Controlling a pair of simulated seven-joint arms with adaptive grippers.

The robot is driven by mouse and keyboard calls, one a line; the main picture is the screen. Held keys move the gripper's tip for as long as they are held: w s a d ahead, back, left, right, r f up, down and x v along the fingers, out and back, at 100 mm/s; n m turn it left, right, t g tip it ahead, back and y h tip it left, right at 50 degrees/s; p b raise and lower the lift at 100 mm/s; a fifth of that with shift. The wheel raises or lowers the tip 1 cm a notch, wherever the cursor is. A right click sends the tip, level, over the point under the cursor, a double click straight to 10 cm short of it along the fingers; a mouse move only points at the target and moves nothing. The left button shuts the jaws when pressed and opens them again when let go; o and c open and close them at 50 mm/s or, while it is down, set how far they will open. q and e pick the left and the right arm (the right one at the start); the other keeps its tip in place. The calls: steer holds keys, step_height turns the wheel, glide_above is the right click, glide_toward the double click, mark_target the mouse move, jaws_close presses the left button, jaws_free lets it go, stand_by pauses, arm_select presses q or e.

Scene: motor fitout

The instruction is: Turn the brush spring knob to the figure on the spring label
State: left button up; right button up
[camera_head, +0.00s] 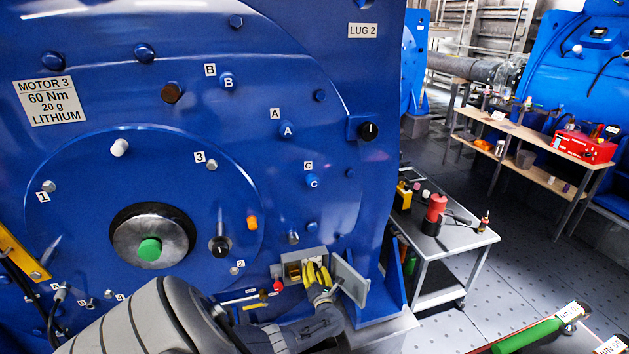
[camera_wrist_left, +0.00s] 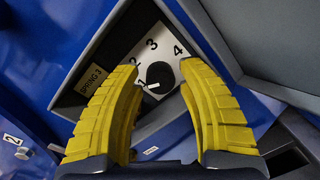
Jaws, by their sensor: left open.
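The brush spring knob (camera_wrist_left: 159,75) is a small black knob on a white dial plate with figures 1 to 4, inside an open box on the blue motor. Its white pointer mark is at the lower left, toward the 1. The spring label (camera_wrist_left: 89,79) beside the dial reads "SPRING 3". My left gripper (camera_wrist_left: 159,115) is open, its yellow fingers either side of the knob in the picture; contact cannot be told. In the head view my left gripper (camera_head: 317,274) is at the grey box (camera_head: 309,255), hiding the dial. My right gripper is not in view.
The box's grey door (camera_head: 350,281) stands open to the right of my gripper. A red knob (camera_head: 278,285) sits just left of the box. A black pointer knob (camera_head: 220,245) and several bolts are on the motor face. A tool cart (camera_head: 465,240) stands to the right.

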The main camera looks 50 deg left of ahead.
arm_select(q)
steer(key=shift+w+a, duration=0.1)
steer(key=shift+a, duration=0.15)
jaws_close()
stand_by(0.3)
